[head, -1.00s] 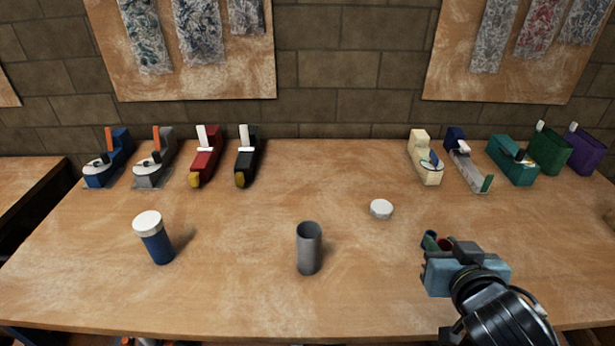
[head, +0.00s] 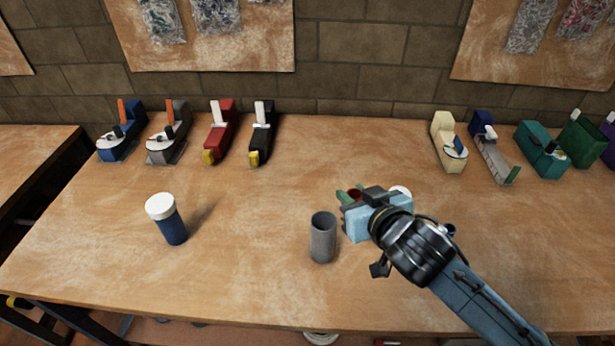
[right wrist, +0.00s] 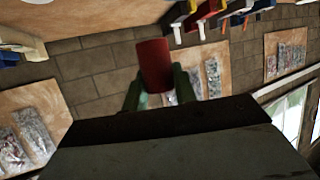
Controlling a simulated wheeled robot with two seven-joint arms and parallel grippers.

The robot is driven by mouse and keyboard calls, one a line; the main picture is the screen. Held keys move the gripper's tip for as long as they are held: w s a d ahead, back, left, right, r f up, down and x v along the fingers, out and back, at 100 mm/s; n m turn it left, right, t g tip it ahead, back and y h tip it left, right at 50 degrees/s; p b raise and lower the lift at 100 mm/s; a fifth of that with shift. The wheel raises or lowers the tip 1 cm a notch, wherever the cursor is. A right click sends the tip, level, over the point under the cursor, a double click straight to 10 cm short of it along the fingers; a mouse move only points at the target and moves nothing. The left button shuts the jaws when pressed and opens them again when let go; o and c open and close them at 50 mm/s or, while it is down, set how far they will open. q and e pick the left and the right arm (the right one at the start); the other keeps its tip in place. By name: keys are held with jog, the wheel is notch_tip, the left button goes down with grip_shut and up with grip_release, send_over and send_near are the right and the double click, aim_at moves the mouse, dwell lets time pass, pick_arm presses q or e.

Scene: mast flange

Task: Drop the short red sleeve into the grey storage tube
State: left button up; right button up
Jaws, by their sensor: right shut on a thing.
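The grey storage tube (head: 322,240) stands upright on the bench in the middle of the head view, with its open mouth upward. My right gripper (head: 352,193) is just to the right of the tube and a little behind its mouth in the picture. It is shut on the short red sleeve (head: 355,194), which is mostly hidden by the gripper in the head view. In the right wrist view the red sleeve (right wrist: 153,65) sits between the green fingertips (right wrist: 158,88). The sleeve is apart from the tube. My left gripper is not in view.
A blue tube with a white cap (head: 168,222) stands to the left. A white lid (head: 401,190) is partly behind my gripper, and a small blue piece (head: 449,230) partly behind my arm. Several block planes line the back edge.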

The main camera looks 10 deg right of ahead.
pick_arm(q)
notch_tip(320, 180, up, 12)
jog(key=p, duration=1)
pick_arm(e)
jog(key=w+a+n+g+y, duration=0.1)
jog(key=w+a+n+y, duration=0.2)
jog(key=a+n+y, duration=0.15)
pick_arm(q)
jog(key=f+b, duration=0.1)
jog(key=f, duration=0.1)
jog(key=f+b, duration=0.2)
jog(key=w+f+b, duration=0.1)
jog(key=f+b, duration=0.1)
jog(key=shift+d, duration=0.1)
pick_arm(e)
jog(key=f, duration=0.4)
jog(key=shift+s+a+f, duration=0.2)
jog(key=shift+f, duration=0.15)
jog(key=o, duration=1)
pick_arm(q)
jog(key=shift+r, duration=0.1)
pick_arm(e)
jog(key=shift+o, duration=0.2)
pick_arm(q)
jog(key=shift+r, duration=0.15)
pick_arm(e)
jog(key=v, duration=1.3)
jog(key=shift+d+r, duration=0.2)
jog(key=shift+r, duration=0.05)
